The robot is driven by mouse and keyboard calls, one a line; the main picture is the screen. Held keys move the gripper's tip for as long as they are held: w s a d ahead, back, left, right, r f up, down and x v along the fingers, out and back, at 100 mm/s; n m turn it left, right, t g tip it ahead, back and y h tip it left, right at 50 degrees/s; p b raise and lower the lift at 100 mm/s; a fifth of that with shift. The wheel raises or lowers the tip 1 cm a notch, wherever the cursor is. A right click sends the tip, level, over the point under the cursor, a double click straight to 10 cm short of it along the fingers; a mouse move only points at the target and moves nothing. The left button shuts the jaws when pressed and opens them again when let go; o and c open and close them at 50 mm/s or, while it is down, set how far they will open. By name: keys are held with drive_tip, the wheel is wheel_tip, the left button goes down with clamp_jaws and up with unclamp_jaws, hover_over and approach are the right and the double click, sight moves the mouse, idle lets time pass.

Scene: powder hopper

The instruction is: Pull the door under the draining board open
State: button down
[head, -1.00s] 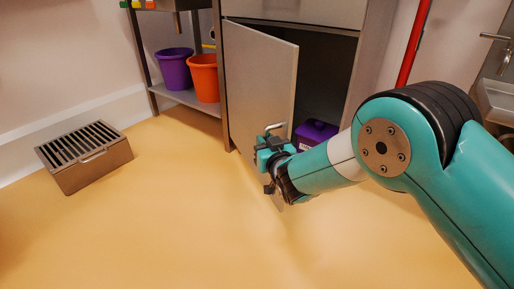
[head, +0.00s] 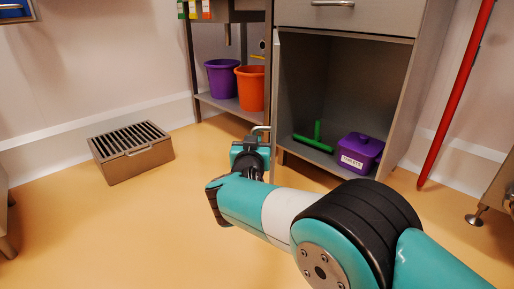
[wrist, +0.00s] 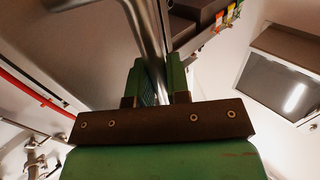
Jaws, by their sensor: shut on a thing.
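The grey door (head: 275,95) stands wide open, seen almost edge-on at the left side of the cupboard opening. Its metal bar handle (head: 262,128) is near the door's free edge. My gripper (head: 255,141) is shut on this handle. In the wrist view the handle (wrist: 149,28) runs down between the two green fingers of my gripper (wrist: 157,85). The cupboard (head: 340,85) shows its inside. A purple lidded box (head: 360,153) with a white label and a green T-shaped tool (head: 315,142) are in it.
A purple bucket (head: 222,79) and an orange bucket (head: 251,90) stand on a low shelf left of the cupboard. A slotted metal box (head: 132,155) lies on the floor at left. A red pole (head: 456,95) leans at right. The floor between is clear.

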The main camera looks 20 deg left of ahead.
idle(0.4)
drive_tip(key=c, duration=1.1)
unclamp_jaws()
drive_tip(key=p+v, duration=0.8)
drive_tip(key=v, duration=0.9)
drive_tip(key=shift+s, duration=0.15)
